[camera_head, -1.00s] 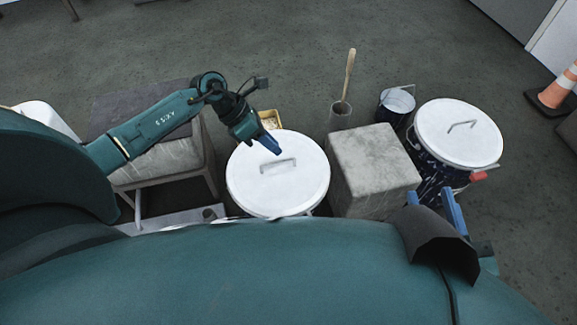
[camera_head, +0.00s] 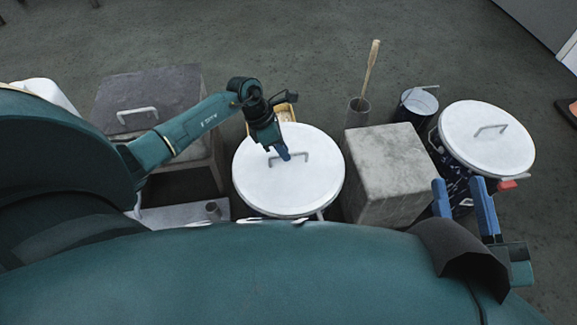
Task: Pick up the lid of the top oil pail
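A round white lid (camera_head: 262,187) with a grey bar handle (camera_head: 289,158) sits in the middle, its container mostly hidden beneath. A second white lid (camera_head: 487,152) with a bar handle covers a dark speckled pail (camera_head: 456,185) at the right. Which one is the top oil pail I cannot tell. My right gripper (camera_head: 464,205) is open and empty, in front of the right pail.
A grey stone-like block (camera_head: 385,165) stands between the two lids. Behind it are a cup with a wooden stick (camera_head: 370,68) and a small dark pail (camera_head: 415,103). A yellowish tray (camera_head: 287,112) lies behind the middle lid. A grey handled slab (camera_head: 145,92) is at the left.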

